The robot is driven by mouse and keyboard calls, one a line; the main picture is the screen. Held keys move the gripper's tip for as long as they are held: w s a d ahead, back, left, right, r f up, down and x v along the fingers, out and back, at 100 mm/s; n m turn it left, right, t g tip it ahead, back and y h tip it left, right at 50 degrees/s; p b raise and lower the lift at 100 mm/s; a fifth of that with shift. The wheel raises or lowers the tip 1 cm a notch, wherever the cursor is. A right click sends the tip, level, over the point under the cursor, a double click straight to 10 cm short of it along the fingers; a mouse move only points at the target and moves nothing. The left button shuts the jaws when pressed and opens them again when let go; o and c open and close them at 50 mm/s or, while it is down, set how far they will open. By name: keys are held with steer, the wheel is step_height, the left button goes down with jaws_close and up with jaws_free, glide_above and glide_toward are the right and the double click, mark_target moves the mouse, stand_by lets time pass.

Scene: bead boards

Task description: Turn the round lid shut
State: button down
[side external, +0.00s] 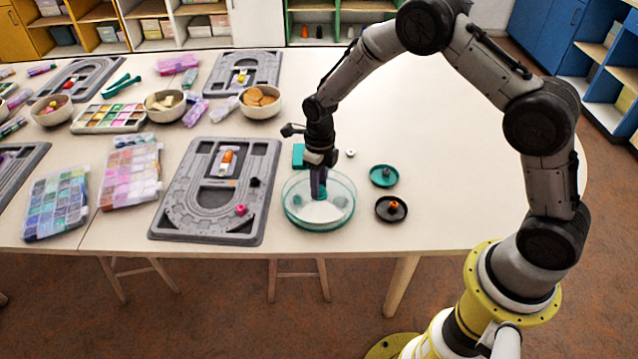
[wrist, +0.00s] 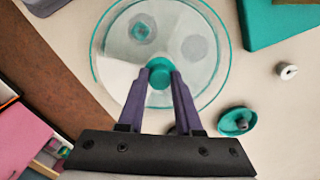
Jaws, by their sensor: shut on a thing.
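A round clear container with a teal rim (side external: 288,212) stands near the table's front edge. Its see-through round lid (wrist: 205,20) has a teal knob (wrist: 160,76) at the middle. My gripper (side external: 319,190) points down from above, and its two purple fingers are shut on the knob, one on each side. In the wrist view, a teal spot (wrist: 142,28) and a grey round patch (wrist: 194,48) show through the lid, with a pale wedge at the left. I cannot tell how far the lid is turned.
A teal dish (side external: 384,175) and a black dish (side external: 391,209) stand to the right. A teal block (side external: 299,156) and a small white spool (side external: 351,153) lie behind. A grey bead board (side external: 186,222) is close on the left. The table's right side is clear.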

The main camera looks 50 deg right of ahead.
stand_by(0.3)
steer(key=c, duration=0.6)
jaws_free()
step_height(320, 180, up, 14)
steer(key=shift+d+f, duration=0.1)
